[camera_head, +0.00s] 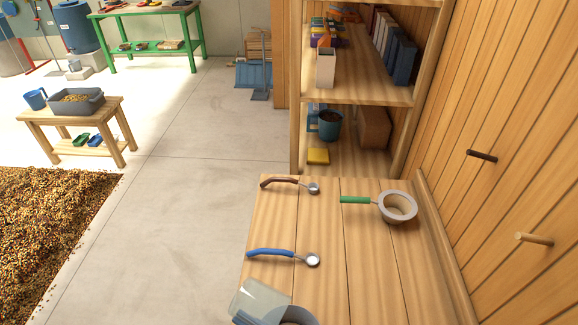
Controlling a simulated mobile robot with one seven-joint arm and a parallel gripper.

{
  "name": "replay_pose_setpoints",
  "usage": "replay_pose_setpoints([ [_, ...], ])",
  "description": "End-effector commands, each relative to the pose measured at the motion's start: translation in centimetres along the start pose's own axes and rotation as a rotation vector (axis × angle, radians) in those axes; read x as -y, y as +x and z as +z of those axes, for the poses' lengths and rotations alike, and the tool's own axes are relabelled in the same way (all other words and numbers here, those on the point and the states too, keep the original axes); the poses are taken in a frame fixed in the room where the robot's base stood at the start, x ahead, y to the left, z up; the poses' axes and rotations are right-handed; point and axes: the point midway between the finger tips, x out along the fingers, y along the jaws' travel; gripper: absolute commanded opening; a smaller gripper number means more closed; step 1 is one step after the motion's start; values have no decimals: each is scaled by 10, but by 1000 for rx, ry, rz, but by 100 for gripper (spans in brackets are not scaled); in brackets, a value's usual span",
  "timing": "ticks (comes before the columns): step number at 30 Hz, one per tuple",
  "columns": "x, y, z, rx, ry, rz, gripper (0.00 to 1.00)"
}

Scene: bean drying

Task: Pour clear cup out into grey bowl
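The clear cup (258,297) is at the bottom edge of the head view, at the near left corner of the wooden table. It is see-through and looks tilted, and its lower part is cut off by the frame. A grey-blue round rim, which looks like the grey bowl (303,314), shows just right of it, mostly outside the frame. I cannot tell whether cup and bowl touch, or what is in either. My gripper is not in view, so its hold on the cup cannot be seen.
On the wooden table (313,226) lie a blue-handled spoon (272,254), a brown-handled spoon (283,183) and a green-handled round strainer or pan (397,206). Shelves (362,92) stand behind, and a plank wall with pegs bounds the right. The table's right front is bare.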

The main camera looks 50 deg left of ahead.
Motion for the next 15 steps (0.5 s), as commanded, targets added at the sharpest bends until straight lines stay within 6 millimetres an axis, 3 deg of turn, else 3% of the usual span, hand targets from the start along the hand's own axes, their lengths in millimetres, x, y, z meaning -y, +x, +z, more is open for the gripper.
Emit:
replay_pose_setpoints([
  [7,0,2,2,-26,-2,0,0],
  [15,0,10,-6,-217,-10,0,0],
])
